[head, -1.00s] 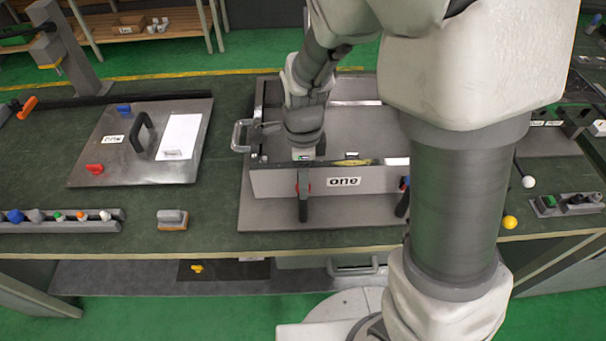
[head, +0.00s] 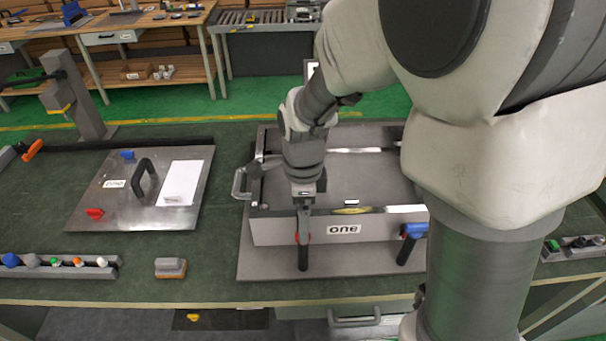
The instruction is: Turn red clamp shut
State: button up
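A grey open box (head: 275,232) labelled "one" sits on a flat base plate (head: 350,269) at the middle of the bench. The red clamp (head: 303,256) is at the left of the box's front wall. Its dark handle hangs down, and small red parts show beside its top. My gripper (head: 304,212) points down from above at the top of this clamp. The fingers overlap the clamp's top, so I cannot tell whether they are touching it, open or shut. A blue clamp (head: 410,243) is at the right of the same wall, its dark handle slanting down.
A metal lid plate (head: 110,187) with a black handle, a red knob (head: 95,213) and a blue knob (head: 127,155) lies to the left. A small block (head: 170,267) and a rack (head: 60,266) with several coloured pegs lie in front. My arm hides the box's right side.

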notch_tip(320, 180, up, 14)
jog(key=shift+f+p, duration=0.15)
jog(key=shift+p, duration=0.15)
jog(key=s+d+r+n+t, duration=0.2)
jog(key=s+d+n, duration=0.3)
jog(key=n, duration=0.4)
jog(key=s+d+r+n+t, duration=0.1)
jog(key=s+d+n+t, duration=0.2)
jog(key=s+d+n, duration=0.2)
jog(key=s+n, duration=0.2)
jog(key=n, duration=0.2)
jog(key=shift+s+d+r+n+t, duration=0.15)
jog(key=shift+d+r+n+t, duration=0.05)
jog(key=shift+r+n+t, duration=0.15)
dwell(0.4)
